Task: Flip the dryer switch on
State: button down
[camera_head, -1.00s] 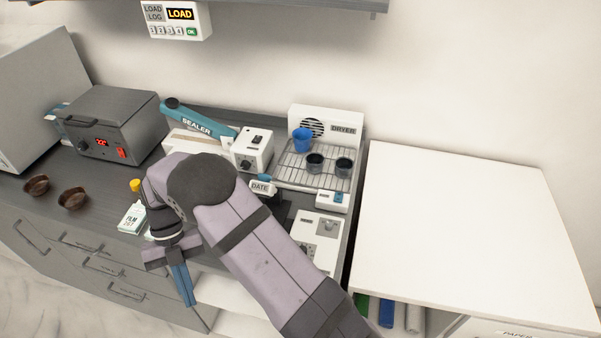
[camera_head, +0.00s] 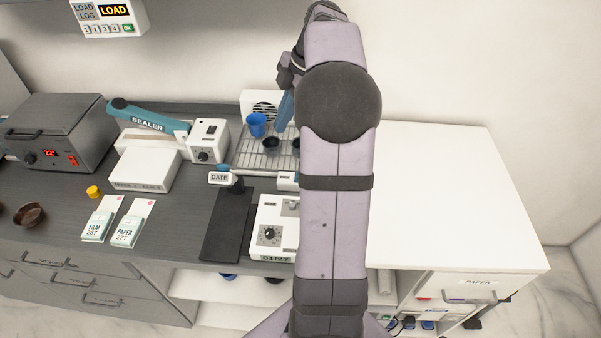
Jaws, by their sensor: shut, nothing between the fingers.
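The dryer (camera_head: 247,104) is a white unit with a round black grille, standing at the back of the counter. Its wire rack (camera_head: 248,159) lies in front of the grille. At the rack's front, a white control box (camera_head: 286,180) shows only its left part. My arm covers its right side and the dryer's label, and I cannot make out the switch. My gripper (camera_head: 284,118) has blue fingers, is shut and empty, and appears over the right part of the rack, behind the control box. Its height above the rack is hard to tell.
A blue cup (camera_head: 256,125) and a dark cup (camera_head: 271,147) are at the rack, close left of my fingers. A DATE stamp (camera_head: 220,178) and a white dial box (camera_head: 268,234) stand in front. The white tabletop (camera_head: 450,200) at right is clear.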

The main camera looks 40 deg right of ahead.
jog(key=s+d+f+m+b, duration=0.1)
jog(key=s+d+f+m, duration=0.3)
jog(key=d+m, duration=0.1)
jog(key=shift+s+d+f+m+g, duration=0.2)
jog(key=shift+d+m+g, duration=0.2)
jog(key=shift+d, duration=0.15)
jog(key=p+x, duration=0.1)
jog(key=x, duration=0.3)
jog(key=p+x, duration=0.2)
jog(key=x, duration=0.2)
jog(key=p+x, duration=0.1)
jog(key=x, duration=0.3)
jog(key=shift+s+d+f+p, duration=0.1)
jog(key=shift+s+f+p, duration=0.2)
jog(key=shift+f, duration=0.65)
jog(key=shift+f, duration=0.15)
